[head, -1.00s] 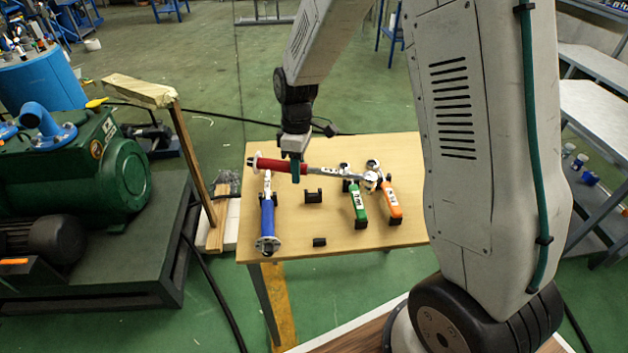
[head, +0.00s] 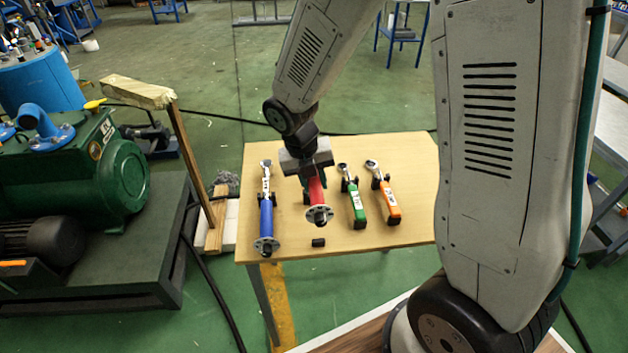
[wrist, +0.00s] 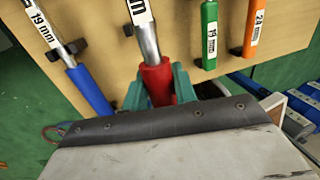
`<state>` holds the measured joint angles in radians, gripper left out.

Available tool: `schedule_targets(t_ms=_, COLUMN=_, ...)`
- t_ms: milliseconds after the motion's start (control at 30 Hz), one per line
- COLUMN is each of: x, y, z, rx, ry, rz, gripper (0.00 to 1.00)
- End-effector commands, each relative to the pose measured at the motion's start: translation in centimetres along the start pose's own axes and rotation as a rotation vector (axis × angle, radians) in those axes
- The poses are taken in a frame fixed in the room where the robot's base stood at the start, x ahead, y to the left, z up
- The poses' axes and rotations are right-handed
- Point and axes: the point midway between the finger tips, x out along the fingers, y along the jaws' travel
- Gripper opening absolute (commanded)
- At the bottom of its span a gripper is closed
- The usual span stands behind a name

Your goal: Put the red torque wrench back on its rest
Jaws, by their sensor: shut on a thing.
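The red torque wrench (head: 317,191) is held by my gripper (head: 308,182) above the wooden table, between the blue wrench and the green wrench. Its handle end points toward the table's near edge in the head view. The wrist view shows its red handle (wrist: 158,82) between my green fingers (wrist: 160,85), with the metal shaft running away up the picture. The rest (head: 306,197) under it is mostly hidden by the gripper and wrench. A small black block (head: 318,242) sits on the table just nearer than the handle end. I cannot tell whether the wrench touches its supports.
The blue wrench (head: 267,218) lies on the left of the table (head: 410,160). The green wrench (head: 357,205) and orange wrench (head: 389,202) lie on the right. A wooden post (head: 190,150) and a green pump (head: 110,170) stand left of the table. The table's far right is clear.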

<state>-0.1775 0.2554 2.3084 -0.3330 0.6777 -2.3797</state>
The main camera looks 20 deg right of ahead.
Motion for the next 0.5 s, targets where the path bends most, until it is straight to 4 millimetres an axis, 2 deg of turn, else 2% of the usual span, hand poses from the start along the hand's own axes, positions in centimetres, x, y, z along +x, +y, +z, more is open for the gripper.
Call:
schedule_targets(t_ms=267, x=-0.1, y=0.0, z=-0.1, rx=-0.006, ry=-0.016, rz=-0.003, gripper=0.0)
schedule_targets(t_ms=500, x=1.3, y=0.3, z=-0.1, rx=-0.005, ry=-0.017, rz=-0.005, gripper=0.0)
